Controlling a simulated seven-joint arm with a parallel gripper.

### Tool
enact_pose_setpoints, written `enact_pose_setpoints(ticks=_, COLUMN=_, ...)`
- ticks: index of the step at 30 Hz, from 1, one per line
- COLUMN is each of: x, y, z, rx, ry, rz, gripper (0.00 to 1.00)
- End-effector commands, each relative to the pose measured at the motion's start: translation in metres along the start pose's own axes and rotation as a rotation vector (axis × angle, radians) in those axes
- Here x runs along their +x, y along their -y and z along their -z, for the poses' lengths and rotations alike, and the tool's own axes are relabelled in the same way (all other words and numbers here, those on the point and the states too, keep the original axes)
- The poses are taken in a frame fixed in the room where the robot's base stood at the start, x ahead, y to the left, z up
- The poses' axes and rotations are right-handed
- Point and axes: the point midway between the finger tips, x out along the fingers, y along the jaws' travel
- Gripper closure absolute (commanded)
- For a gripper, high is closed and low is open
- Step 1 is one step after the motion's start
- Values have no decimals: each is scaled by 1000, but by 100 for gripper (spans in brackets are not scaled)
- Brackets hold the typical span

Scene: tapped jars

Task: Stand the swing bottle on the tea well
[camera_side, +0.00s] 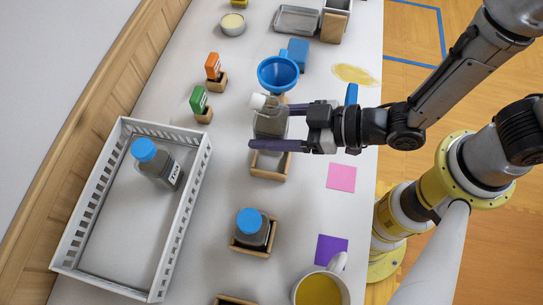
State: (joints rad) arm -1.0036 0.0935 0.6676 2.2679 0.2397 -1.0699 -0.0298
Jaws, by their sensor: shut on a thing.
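My gripper (265,126) is shut on a grey see-through bottle with a white stopper (270,122), which looks like the swing bottle. One purple finger lies on each side of its body. The bottle is about upright, over a wooden well (271,173). Its lower end is partly hidden by the near finger, so I cannot tell whether it rests in the well or hangs just above. No readable label shows which well is the tea well. A small green sign (198,100) and an orange sign (213,66) stand on wooden blocks to the left.
A blue funnel (278,73) stands just behind the bottle. A blue-capped jar (251,227) sits in a nearer well. A white crate (198,186) at left holds another blue-capped jar (157,165). A mug (341,264) is at the front. Pink (341,177) and purple (331,250) squares lie right.

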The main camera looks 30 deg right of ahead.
Motion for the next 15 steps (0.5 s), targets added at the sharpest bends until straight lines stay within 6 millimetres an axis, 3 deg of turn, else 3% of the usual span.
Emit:
enact_pose_setpoints(ticks=4, x=8, y=3, z=-23, rx=-5, ry=4, rz=7, gripper=100)
enact_pose_setpoints(ticks=15, x=23, y=3, z=-57, rx=-4, ry=2, rz=8, gripper=100)
